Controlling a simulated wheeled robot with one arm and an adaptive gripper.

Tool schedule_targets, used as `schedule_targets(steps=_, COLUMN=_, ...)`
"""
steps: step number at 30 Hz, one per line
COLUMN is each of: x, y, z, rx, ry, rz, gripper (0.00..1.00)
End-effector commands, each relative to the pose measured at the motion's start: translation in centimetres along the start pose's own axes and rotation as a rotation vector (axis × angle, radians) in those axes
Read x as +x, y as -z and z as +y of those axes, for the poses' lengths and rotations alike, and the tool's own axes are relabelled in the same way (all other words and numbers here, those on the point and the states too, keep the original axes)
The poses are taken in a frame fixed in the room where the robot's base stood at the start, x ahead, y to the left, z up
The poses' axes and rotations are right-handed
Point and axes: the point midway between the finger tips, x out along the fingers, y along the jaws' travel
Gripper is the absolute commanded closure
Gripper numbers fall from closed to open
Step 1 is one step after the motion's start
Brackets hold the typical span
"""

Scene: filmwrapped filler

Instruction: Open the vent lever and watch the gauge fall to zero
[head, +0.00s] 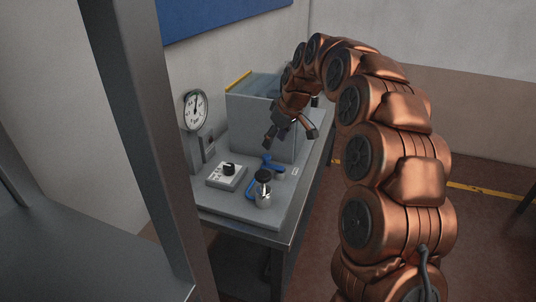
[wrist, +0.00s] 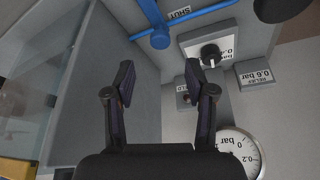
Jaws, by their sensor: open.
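A blue lever (head: 271,166) is on the grey bench panel, below my gripper in the head view. In the wrist view the blue lever (wrist: 160,38) has its round hub beside a label (wrist: 180,13) reading SHUT. A round white gauge (head: 195,110) stands on a post at the left; its dial (wrist: 240,148) is partly cut off in the wrist view, and I cannot read its needle surely. My gripper (head: 292,140) is open and empty above the panel, apart from the lever. Its two fingers (wrist: 159,82) are spread in the wrist view.
A box with a black knob (head: 228,170) sits left of the lever. A shiny metal vessel with a black top (head: 264,192) and a blue part beside it stand in front. A clear-walled grey tank (head: 252,105) is behind. A dark upright post (head: 140,130) blocks the left.

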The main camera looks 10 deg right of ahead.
Motion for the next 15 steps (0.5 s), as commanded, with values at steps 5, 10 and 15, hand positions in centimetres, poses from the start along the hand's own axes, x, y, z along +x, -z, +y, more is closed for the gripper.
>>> schedule_targets(steps=5, x=1.3, y=0.1, z=0.0, rx=0.0, ry=0.001, rz=-0.001, gripper=0.45)
schedule_targets(steps=10, x=3.6, y=0.1, z=-0.1, rx=0.001, ry=0.002, rz=-0.002, gripper=0.45)
schedule_targets(steps=15, x=6.2, y=-0.1, z=-0.2, rx=0.002, ry=0.005, rz=-0.005, gripper=0.45)
